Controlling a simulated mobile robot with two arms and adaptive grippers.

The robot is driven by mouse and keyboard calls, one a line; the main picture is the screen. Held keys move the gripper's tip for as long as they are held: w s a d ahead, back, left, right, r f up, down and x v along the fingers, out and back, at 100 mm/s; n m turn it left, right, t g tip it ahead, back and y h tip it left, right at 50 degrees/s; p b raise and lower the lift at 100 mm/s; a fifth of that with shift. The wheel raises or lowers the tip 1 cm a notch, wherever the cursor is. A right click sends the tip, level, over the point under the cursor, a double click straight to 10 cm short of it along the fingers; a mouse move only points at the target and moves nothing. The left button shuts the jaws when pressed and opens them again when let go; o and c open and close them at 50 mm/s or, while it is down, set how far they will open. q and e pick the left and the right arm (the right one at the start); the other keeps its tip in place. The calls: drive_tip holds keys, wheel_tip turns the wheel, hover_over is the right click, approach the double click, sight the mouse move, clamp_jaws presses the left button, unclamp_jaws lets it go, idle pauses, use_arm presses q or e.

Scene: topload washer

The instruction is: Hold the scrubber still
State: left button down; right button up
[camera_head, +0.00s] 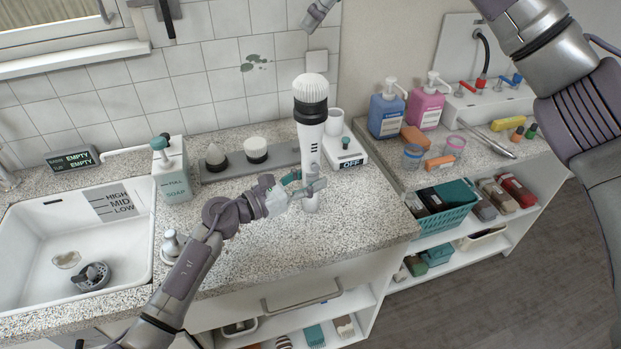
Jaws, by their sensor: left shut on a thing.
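The scrubber (311,112) is a white upright handle with a black collar and a white bristle head on top. My left gripper (308,187) is shut around the lower part of its handle. The scrubber stands nearly vertical over the granite counter; I cannot tell whether its base touches the counter.
A soap dispenser (171,170) stands by the white sink (30,236). Spare heads sit on a grey tray (224,170) behind my left gripper. A white device reading OFF (346,156) is close to the scrubber's right. Blue and pink bottles stand farther right.

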drive_tip(key=w+a+r+n+t+y, duration=0.1)
drive_tip(key=w+a+r+n+t, duration=0.35)
drive_tip(key=r, duration=0.35)
drive_tip(key=w+a+r+n+t+y, duration=0.2)
drive_tip(key=w+a+r+n+t, duration=0.15)
drive_tip(key=r+t, duration=0.35)
drive_tip(key=s+a+r+n+g+y, duration=0.2)
drive_tip(key=s+a+r+n+y, duration=0.15)
drive_tip(key=n, duration=0.35)
drive_tip(key=s+a+r+n+g+y, duration=0.1)
drive_tip(key=s+a+r+n+y, duration=0.15)
drive_tip(key=a+n+y, duration=0.35)
drive_tip(key=s+a+f+n+g+y, duration=0.1)
drive_tip(key=s+a+f+n+g, duration=0.15)
drive_tip(key=a+n+g, duration=0.4)
drive_tip(key=s+a+f+n+g, duration=0.1)
drive_tip(key=s+n+g, duration=0.25)
drive_tip(key=n, duration=0.55)
drive_tip(key=n+g+h, duration=0.2)
drive_tip(key=n+h, duration=1.1)
drive_tip(key=h, duration=0.9)
approach(307, 78)
drive_tip(key=shift+m, duration=0.35)
drive_tip(key=x, duration=1.2)
drive_tip(key=shift+f, duration=0.25)
